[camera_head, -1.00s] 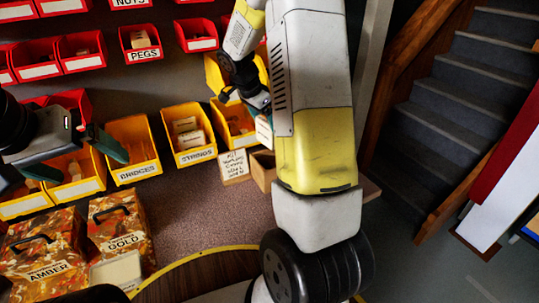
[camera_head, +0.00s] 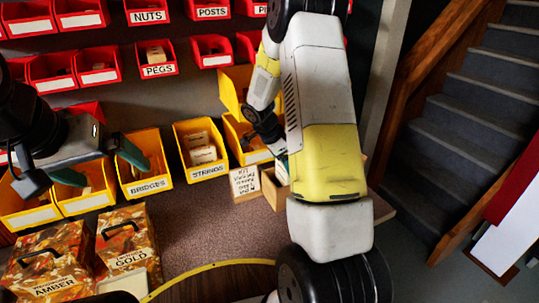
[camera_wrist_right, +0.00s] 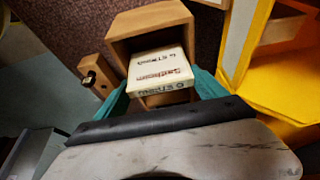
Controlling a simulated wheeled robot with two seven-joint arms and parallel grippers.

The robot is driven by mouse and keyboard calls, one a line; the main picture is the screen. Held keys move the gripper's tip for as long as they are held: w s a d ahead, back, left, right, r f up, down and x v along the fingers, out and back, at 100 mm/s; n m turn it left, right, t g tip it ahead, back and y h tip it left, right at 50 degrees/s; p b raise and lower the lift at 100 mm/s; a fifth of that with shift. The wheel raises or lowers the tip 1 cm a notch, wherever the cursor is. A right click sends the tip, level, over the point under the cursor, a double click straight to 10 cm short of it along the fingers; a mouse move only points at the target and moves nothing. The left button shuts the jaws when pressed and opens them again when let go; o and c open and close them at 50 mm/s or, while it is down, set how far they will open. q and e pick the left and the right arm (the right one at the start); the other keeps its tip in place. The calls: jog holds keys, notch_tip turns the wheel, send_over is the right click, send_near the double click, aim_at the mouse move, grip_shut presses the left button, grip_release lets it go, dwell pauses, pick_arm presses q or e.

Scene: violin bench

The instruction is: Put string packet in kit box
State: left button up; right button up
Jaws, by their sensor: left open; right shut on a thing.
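The string packet (camera_wrist_right: 160,72), a small cream box with printed lettering, is between the teal fingers of my right gripper (camera_wrist_right: 162,95) in the right wrist view. It is over the open wooden kit box (camera_wrist_right: 150,22); whether it touches the box is unclear. In the head view the packet (camera_head: 282,174) shows partly at the kit box (camera_head: 271,190), and my right arm hides much of the box and gripper. My left gripper (camera_head: 100,166) is open and empty, in front of the yellow bins at the left.
Yellow bins, including the STRINGS bin (camera_head: 208,172) and the BRIDGES bin (camera_head: 149,187), line the bench back. Patterned cases (camera_head: 128,240) sit at the left front. The bench middle (camera_head: 195,225) is clear.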

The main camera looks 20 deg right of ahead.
jog(key=shift+f, duration=0.55)
jog(key=o, duration=1.3)
jog(key=shift+c, duration=0.2)
